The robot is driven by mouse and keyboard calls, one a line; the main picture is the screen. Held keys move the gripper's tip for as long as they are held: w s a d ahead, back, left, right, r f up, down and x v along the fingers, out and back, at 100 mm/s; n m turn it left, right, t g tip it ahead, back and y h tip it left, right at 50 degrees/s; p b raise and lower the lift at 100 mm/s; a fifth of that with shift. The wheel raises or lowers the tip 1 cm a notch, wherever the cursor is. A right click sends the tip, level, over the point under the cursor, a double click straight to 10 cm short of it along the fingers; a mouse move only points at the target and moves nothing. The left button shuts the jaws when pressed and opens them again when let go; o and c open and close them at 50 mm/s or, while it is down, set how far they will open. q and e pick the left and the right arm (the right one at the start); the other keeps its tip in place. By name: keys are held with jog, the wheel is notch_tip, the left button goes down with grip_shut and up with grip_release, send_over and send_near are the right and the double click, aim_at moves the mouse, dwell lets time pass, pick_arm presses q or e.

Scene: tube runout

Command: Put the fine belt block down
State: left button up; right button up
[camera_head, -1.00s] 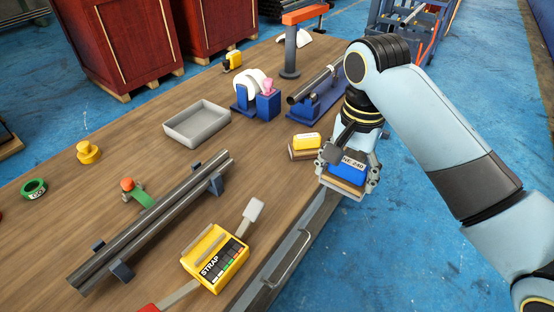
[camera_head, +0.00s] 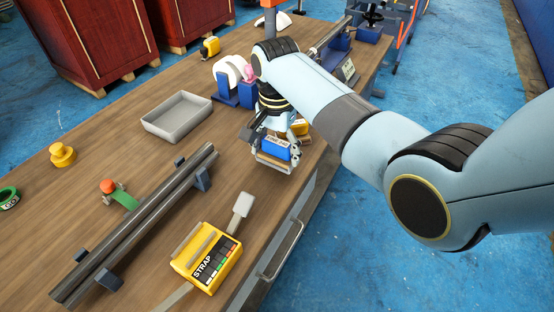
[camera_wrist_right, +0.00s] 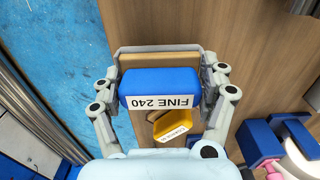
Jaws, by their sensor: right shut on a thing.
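The fine belt block is blue with a white "FINE 240" label (camera_wrist_right: 168,101) and a tan base. In the head view the block (camera_head: 274,148) is held just above or at the bench's right edge; whether it touches the wood I cannot tell. My right gripper (camera_wrist_right: 160,82) is shut on it, with a finger on each side. In the head view my right gripper (camera_head: 275,155) points down at the bench. A yellow block (camera_wrist_right: 172,125) with a label lies close beside it, partly hidden by the blue block. My left gripper is not in view.
The wooden bench (camera_head: 150,185) has bare wood left of the block. A grey tray (camera_head: 178,118), steel tubes on blue supports (camera_head: 140,225), a yellow strap box (camera_head: 207,257) and a blue stand with a white roll (camera_head: 232,85) are around. The bench edge drops to blue floor.

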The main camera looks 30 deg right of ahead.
aim_at(277, 160)
notch_tip(277, 160, down, 3)
jog(key=shift+r, duration=0.1)
jog(key=shift+f, duration=0.3)
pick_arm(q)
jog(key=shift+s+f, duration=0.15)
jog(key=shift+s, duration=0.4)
pick_arm(e)
jog(key=o, duration=1)
jog(key=shift+f, duration=0.1)
jog(key=shift+o, duration=0.2)
jog(key=shift+r, duration=0.55)
notch_tip(277, 160, up, 11)
jog(key=shift+r+p, duration=0.1)
jog(key=shift+p, duration=0.3)
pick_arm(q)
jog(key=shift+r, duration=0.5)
